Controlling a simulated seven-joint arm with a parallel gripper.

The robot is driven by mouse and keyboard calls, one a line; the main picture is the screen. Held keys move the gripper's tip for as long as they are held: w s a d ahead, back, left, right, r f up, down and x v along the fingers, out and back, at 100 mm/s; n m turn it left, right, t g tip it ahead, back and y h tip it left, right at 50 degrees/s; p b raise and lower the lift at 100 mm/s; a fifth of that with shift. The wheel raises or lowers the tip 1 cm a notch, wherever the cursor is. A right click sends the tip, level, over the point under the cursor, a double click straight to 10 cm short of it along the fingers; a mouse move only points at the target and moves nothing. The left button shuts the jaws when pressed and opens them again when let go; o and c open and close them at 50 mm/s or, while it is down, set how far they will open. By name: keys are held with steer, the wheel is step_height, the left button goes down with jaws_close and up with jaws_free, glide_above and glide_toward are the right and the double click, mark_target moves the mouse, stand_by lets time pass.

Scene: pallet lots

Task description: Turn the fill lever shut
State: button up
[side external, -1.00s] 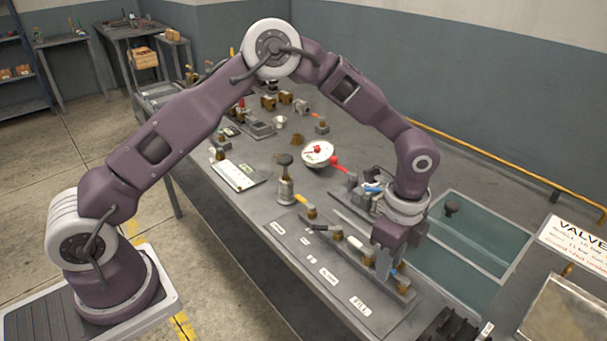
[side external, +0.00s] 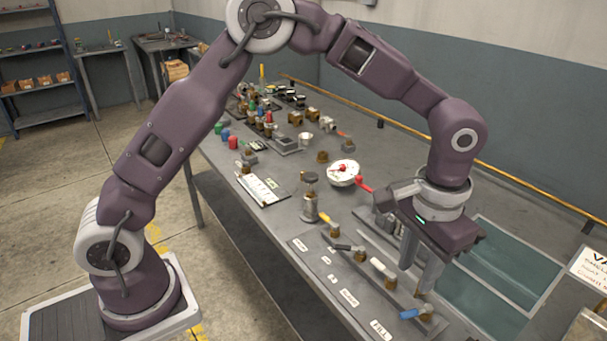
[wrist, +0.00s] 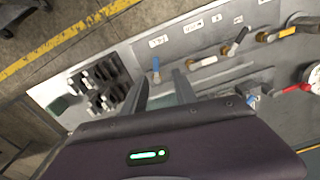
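The fill lever (side external: 415,314) has a blue handle and a brass body at the near end of the valve rail, beside the FILL label (side external: 380,329). In the side view its handle points left across the rail toward that label. The blue handle also shows in the wrist view (wrist: 156,66), just beyond the gap between my fingertips. My gripper (side external: 415,279) is above and slightly behind the lever, fingers pointing down and apart. In the wrist view my gripper (wrist: 160,80) is open with nothing between its fingers.
The same rail carries levers with white (side external: 383,268), black (side external: 349,247) and yellow (side external: 325,217) handles. A round gauge (side external: 343,172) and a red handle (side external: 364,184) stand behind them. A glass-like tank (side external: 510,262) lies right. Black slotted blocks (wrist: 103,84) sit left in the wrist view.

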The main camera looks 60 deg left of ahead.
steer(key=s+a+r+n+t, duration=0.1)
steer(key=s+a+r+t, duration=0.2)
steer(key=s+a+r, duration=0.9)
step_height(320, 180, up, 2)
steer(key=shift+a+n, duration=0.3)
steer(key=shift+a, duration=0.6)
